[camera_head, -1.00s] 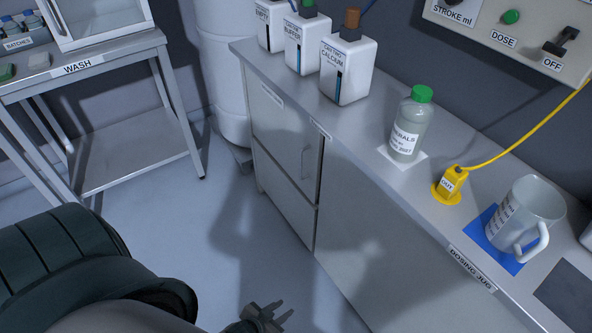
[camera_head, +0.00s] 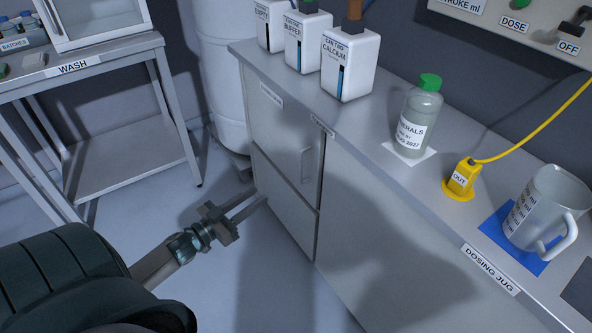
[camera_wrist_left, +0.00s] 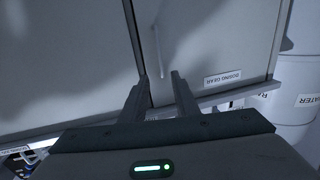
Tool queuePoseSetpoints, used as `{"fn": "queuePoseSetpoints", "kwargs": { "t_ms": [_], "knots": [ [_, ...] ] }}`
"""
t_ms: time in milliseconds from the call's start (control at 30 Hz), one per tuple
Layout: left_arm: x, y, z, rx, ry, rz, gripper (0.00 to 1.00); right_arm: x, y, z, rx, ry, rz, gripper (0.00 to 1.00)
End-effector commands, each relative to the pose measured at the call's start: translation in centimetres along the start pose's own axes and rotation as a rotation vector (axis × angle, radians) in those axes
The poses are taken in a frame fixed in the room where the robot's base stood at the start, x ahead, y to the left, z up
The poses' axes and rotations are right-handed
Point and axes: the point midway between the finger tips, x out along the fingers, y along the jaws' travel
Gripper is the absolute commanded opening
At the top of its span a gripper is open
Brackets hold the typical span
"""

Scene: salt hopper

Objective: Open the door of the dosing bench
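The dosing bench (camera_head: 375,245) is a grey cabinet with a metal top. Its upper left door (camera_head: 283,135) is shut and has a vertical bar handle (camera_head: 305,164) near its right edge. The handle also shows in the left wrist view (camera_wrist_left: 158,52), beyond the fingers. My left gripper (camera_head: 255,203) is open and empty, in front of the cabinet and to the left of and below the handle, apart from it. In the left wrist view its two fingers (camera_wrist_left: 160,75) are spread. My right gripper is not in view.
On the bench top stand white canisters (camera_head: 349,65), a green-capped minerals bottle (camera_head: 418,115), a yellow outlet (camera_head: 461,179) and a measuring jug (camera_head: 545,208) on a blue mat. A wash table (camera_head: 75,75) stands at left. The floor between is clear.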

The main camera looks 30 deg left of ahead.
Motion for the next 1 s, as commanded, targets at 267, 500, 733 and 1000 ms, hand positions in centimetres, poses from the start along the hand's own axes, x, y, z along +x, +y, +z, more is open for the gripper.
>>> {"fn": "queuePoseSetpoints", "kwargs": {
  "t_ms": [267,500,733,1000],
  "knots": [
    [1.2,0.0,0.0,0.001,0.002,0.000,0.28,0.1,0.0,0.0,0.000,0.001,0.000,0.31],
    [4.2,-0.1,0.0,0.000,0.001,-0.001,0.28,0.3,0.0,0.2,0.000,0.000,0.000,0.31],
    [7.9,0.0,0.0,0.001,0.001,-0.002,0.28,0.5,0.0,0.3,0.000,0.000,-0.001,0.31],
    [12.2,0.0,0.0,0.000,0.001,-0.001,0.28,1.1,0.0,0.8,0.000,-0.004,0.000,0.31]
  ]
}}
